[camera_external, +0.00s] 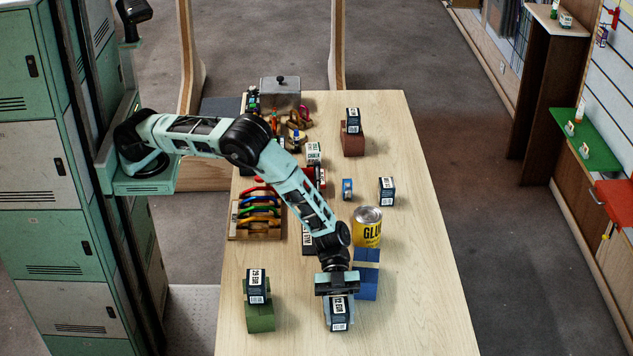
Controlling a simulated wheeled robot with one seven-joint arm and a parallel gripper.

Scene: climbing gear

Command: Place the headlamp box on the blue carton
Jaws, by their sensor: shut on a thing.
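My gripper (337,294) is at the near part of the table, pointing down. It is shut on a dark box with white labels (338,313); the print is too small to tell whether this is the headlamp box. I cannot tell whether the box touches the table. The blue carton (367,284) stands just behind and to the right of my gripper, partly hidden by it. Similar dark labelled boxes sit on the green carton (260,318), on the brown carton (353,144), and at the right of the table (387,191).
A yellow can (367,227) stands right behind the blue carton. A wooden rack with coloured gear (257,212) is at the left. A grey lidded container (280,92) and small items crowd the far left. The table's right side (425,270) is clear.

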